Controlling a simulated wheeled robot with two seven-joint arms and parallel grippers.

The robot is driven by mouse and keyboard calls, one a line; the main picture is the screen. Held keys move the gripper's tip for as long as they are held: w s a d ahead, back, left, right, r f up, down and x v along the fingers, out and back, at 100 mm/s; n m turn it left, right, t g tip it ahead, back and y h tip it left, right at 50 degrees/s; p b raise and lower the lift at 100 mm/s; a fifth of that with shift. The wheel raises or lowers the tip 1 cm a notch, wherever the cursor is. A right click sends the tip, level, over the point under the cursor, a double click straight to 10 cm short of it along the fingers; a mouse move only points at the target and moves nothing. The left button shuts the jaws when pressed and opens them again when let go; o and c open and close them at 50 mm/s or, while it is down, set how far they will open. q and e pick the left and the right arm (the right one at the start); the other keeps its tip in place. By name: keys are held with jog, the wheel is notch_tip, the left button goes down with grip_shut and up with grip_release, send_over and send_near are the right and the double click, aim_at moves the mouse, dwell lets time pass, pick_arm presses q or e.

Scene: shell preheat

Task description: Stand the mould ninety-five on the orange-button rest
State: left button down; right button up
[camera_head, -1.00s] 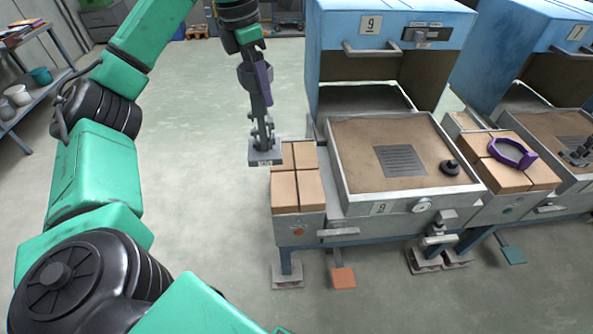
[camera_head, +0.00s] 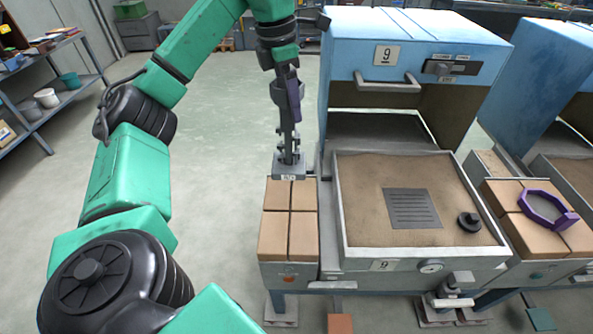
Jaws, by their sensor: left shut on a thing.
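My left gripper (camera_head: 288,112) points down and is shut on the grey upright stem of the mould (camera_head: 291,173). The mould has a flat rectangular base with a small pale label on its front, too small to read surely. It is upright at the far end of the brick-topped rest (camera_head: 275,228), left of oven 9. That rest has an orange button (camera_head: 289,279) on its front. The base overlaps the far edge of the bricks in the picture; I cannot tell if it touches them. My right gripper is out of view.
Oven 9 (camera_head: 414,50) stands open behind its sand-coloured tray (camera_head: 360,225), which holds a dark grille and a black knob. Open floor lies left of the orange-button rest.

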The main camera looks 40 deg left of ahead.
aim_at(280, 129)
pick_arm(q)
jog(key=f+b, duration=0.1)
jog(key=f, duration=0.2)
jog(key=f+b, duration=0.2)
jog(key=f, duration=0.1)
jog(key=s+f+b, duration=0.1)
jog(key=f+b, duration=0.1)
jog(key=f, duration=0.1)
jog(key=shift+f, duration=0.15)
notch_tip(280, 129, down, 10)
jog(key=shift+w+f, duration=0.1)
jog(key=shift+w, duration=0.05)
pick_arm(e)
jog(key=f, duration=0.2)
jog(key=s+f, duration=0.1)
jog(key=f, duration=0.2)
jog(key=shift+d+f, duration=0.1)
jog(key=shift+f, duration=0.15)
pick_arm(q)
grip_release()
jog(key=shift+f, duration=0.1)
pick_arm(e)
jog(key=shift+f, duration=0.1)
